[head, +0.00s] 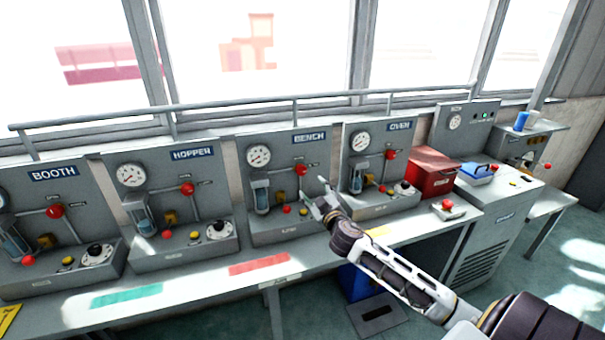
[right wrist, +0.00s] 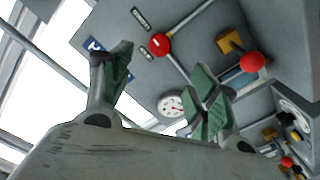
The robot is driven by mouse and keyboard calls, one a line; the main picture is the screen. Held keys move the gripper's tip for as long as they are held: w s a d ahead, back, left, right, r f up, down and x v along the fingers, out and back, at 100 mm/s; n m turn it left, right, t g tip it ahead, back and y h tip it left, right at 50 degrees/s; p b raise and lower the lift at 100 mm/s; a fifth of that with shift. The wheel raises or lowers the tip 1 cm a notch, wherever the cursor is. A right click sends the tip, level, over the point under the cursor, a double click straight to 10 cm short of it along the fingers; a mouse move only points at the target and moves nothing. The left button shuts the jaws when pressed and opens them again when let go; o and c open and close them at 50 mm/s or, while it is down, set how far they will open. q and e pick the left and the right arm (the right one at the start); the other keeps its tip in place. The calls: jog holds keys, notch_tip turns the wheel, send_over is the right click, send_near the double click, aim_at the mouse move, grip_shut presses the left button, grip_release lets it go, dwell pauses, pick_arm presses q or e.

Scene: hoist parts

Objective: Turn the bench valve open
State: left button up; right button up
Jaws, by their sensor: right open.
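The bench panel (head: 283,224) stands mid-bench under a blue BENCH label (head: 309,138). Its valve has a round red knob (head: 301,170) on a grey rod, below and right of a white gauge (head: 258,155). My right gripper (head: 322,192) is open and empty, in front of the panel's right edge, right of and lower than the knob. In the right wrist view the open fingers (right wrist: 163,72) have green pads; a red knob (right wrist: 160,44) shows beyond and between them, apart from both. A red ball (right wrist: 252,62) and yellow block (right wrist: 229,42) show to the right. My left gripper is out of view.
The hopper panel (head: 172,252) and oven panel (head: 399,205) flank it with similar knobs. A red box (head: 433,175) and a red button box (head: 449,209) sit further right. The bench front, with green (head: 127,297) and red (head: 259,264) strips, is clear.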

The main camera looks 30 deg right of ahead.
send_near(302, 172)
jog(key=shift+p+x, duration=0.85)
jog(key=shift+x, duration=3.9)
jog(key=c, duration=1)
